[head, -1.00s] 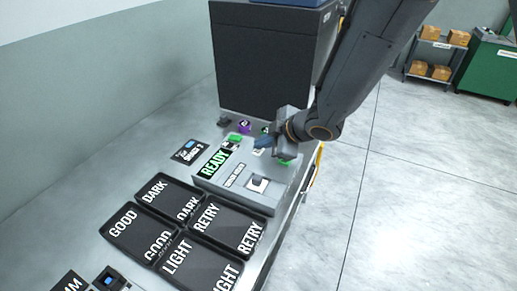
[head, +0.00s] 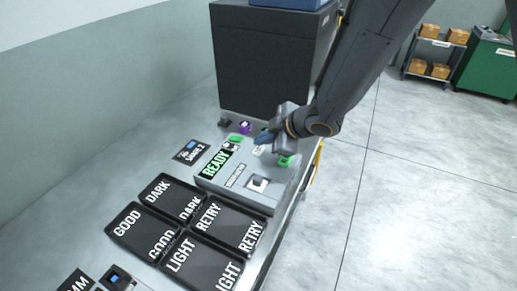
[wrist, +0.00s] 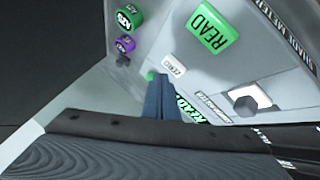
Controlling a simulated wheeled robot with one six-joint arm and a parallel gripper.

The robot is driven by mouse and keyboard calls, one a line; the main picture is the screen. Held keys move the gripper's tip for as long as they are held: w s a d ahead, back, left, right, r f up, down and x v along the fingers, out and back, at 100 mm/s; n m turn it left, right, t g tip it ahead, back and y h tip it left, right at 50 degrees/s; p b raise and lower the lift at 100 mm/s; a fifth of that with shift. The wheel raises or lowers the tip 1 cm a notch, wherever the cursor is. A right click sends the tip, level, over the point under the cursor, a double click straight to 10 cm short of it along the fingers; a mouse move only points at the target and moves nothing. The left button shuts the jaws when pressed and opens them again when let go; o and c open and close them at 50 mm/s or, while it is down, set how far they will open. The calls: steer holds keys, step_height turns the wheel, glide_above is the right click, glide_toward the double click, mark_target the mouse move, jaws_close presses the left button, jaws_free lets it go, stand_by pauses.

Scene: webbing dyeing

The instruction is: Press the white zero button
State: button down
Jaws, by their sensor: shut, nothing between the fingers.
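The white zero button (head: 259,149) is a small pale key on the grey meter box (head: 206,182), just below my fingertips in the head view. In the wrist view the white button (wrist: 172,66) lies right beyond the fingertips, with small dark lettering. My gripper (head: 264,138) has blue fingers closed together with nothing between them, hanging above the box next to the button. In the wrist view the fingertips (wrist: 160,80) point toward the button; I cannot tell whether they touch it. The green READ button (wrist: 212,30) sits beside it. The green display (head: 217,164) reads READY.
Black trays (head: 144,229) labelled GOOD, DARK, RETRY and LIGHT lie in front of the box. A black cabinet (head: 270,65) stands behind it. A purple button (head: 245,127) is near the cabinet's foot. A small dark label block (head: 191,151) lies left of the box.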

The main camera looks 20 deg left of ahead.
steer(key=shift+r+p, duration=2.55)
steer(key=shift+p, duration=0.1)
